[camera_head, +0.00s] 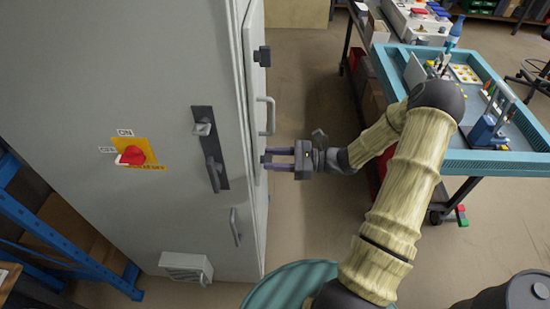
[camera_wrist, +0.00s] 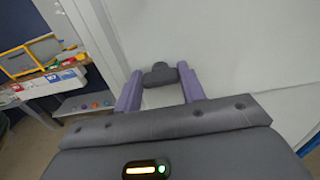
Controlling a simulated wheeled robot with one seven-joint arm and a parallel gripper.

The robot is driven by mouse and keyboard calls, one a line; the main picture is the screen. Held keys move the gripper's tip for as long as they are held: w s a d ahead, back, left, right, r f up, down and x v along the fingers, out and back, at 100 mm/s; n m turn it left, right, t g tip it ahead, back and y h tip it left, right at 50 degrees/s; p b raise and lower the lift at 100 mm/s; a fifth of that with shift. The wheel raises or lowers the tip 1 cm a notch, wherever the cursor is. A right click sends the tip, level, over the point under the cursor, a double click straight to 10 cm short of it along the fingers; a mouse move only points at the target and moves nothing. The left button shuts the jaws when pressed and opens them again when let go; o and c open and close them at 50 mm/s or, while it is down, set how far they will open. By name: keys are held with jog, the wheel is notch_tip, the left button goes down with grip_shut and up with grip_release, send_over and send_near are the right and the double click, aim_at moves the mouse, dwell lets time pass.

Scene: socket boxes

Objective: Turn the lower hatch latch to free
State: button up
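The grey cabinet (camera_head: 190,60) fills the left of the head view. Its narrow right-hand face carries the hatch (camera_head: 253,90), with a dark upper latch (camera_head: 262,56) and a pale bar handle (camera_head: 266,116) below it. My gripper (camera_head: 267,158) is at this face, below the handle. Its two purple fingers are apart and point at the face. In the wrist view a dark lower latch (camera_wrist: 160,73) sits between the fingertips, with narrow gaps showing on both sides. The gripper hides the lower latch in the head view.
The cabinet front has a red rotary switch (camera_head: 132,156) on a yellow plate and a dark handle plate (camera_head: 210,150). A teal-edged workbench (camera_head: 500,162) stands at the right. A round teal object (camera_head: 290,285) is below my arm. Floor is clear between cabinet and bench.

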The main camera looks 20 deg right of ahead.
jog(key=shift+r+m+p, duration=0.15)
jog(key=shift+m+p, duration=0.25)
jog(key=shift+p, duration=0.2)
jog(key=shift+c, duration=0.4)
jog(key=m+p, duration=0.3)
jog(key=m, duration=0.2)
jog(key=m+p, duration=0.4)
jog(key=m, duration=0.2)
jog(key=m+p, duration=0.4)
jog(key=m, duration=0.2)
jog(key=shift+w+d+f, duration=0.1)
jog(key=shift+w+f, duration=0.15)
jog(key=shift+f, duration=0.05)
jog(key=o, duration=1)
jog(key=shift+d+f, duration=0.1)
